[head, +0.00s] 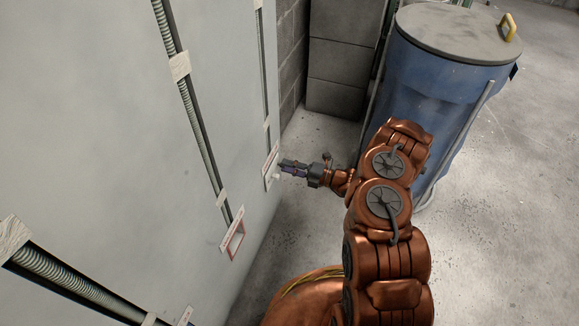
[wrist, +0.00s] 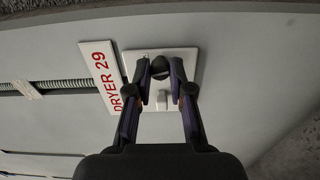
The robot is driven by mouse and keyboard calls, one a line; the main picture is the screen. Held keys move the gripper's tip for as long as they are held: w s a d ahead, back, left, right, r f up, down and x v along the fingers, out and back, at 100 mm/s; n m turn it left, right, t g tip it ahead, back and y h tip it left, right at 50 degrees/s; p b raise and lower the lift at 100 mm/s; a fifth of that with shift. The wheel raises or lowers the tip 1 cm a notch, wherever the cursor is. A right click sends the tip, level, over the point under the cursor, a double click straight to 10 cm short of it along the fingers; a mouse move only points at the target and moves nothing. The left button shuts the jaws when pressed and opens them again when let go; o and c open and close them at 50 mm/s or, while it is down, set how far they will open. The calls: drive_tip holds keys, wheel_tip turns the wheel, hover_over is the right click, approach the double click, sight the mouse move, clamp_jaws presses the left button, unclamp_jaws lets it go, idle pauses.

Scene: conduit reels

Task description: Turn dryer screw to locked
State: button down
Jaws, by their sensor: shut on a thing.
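In the wrist view, a pale square plate (wrist: 190,62) is fixed to the wall beside a white sign with red letters reading DRYER 29 (wrist: 103,75). A dark round screw head (wrist: 159,68) sits near the upper middle of the plate. A small pale block (wrist: 163,100) shows below it, between my fingers. My gripper (head: 284,167) is at the plate in the head view, its two fingers shut on the screw from either side. The fingers hide parts of the plate, and I cannot tell which way the screw is turned.
Ribbed conduits (head: 188,100) run along the grey wall panel (head: 105,120). Another framed red-edged plate (head: 236,240) is nearer to me. A blue lidded barrel (head: 430,85) stands close behind my arm, with grey blocks (head: 336,62) at the back. The concrete floor (head: 500,230) at right is clear.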

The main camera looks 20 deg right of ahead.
drive_tip(key=shift+m, duration=1.1)
drive_tip(key=c, duration=1)
unclamp_jaws()
drive_tip(key=shift+c, duration=0.2)
drive_tip(key=shift+d, duration=0.1)
drive_tip(key=v, duration=1.2)
